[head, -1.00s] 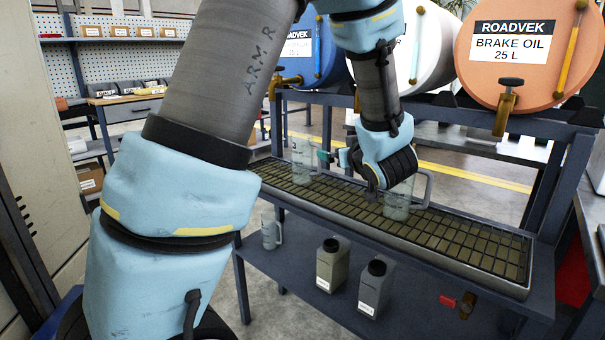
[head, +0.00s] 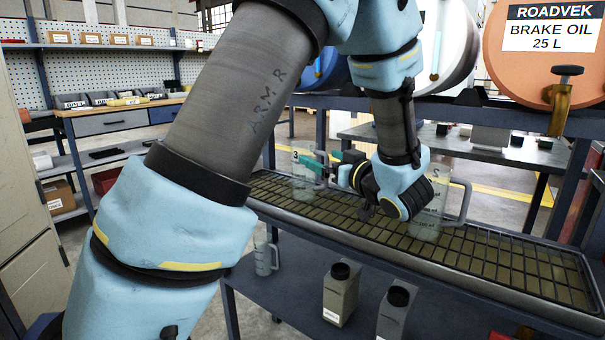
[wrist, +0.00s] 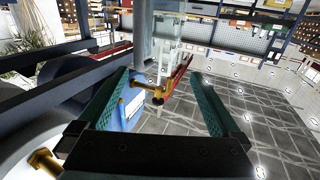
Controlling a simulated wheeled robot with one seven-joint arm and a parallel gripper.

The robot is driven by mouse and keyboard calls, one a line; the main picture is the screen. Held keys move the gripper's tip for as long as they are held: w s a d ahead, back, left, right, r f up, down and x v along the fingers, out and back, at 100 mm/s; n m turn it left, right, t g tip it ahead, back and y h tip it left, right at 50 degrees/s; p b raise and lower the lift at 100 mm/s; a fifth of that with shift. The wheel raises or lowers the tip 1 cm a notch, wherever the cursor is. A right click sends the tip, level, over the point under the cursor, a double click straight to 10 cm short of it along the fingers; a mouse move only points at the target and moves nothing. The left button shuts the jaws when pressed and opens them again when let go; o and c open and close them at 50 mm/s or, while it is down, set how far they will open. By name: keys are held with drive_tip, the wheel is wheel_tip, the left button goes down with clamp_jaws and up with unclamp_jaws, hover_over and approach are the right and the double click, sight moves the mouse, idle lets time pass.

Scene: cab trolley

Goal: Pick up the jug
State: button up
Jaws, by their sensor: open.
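A clear jug (head: 303,180) marked 3 stands upright on the grated drip tray (head: 480,262), at the left. A second clear jug (head: 428,212), with a handle on its right, stands on the tray behind my wrist, partly hidden. A third jug (head: 266,257) stands on the lower shelf. My gripper (head: 322,164) is open, its teal fingers pointing left at the left jug, very close to it. Whether they touch cannot be told. In the wrist view my open gripper (wrist: 162,75) has a clear jug (wrist: 166,45) just beyond the fingertips.
Barrels hang above the tray, including an orange brake oil barrel (head: 590,75) with a brass tap (head: 560,102). A workbench (head: 120,115) stands at the back left. The tray's right part is clear.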

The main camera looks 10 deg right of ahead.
sight(311, 154)
drive_tip(key=x, duration=0.8)
drive_tip(key=shift+w+f+p, duration=0.15)
drive_tip(key=shift+w+p, duration=0.25)
drive_tip(key=shift+c, duration=0.2)
clamp_jaws()
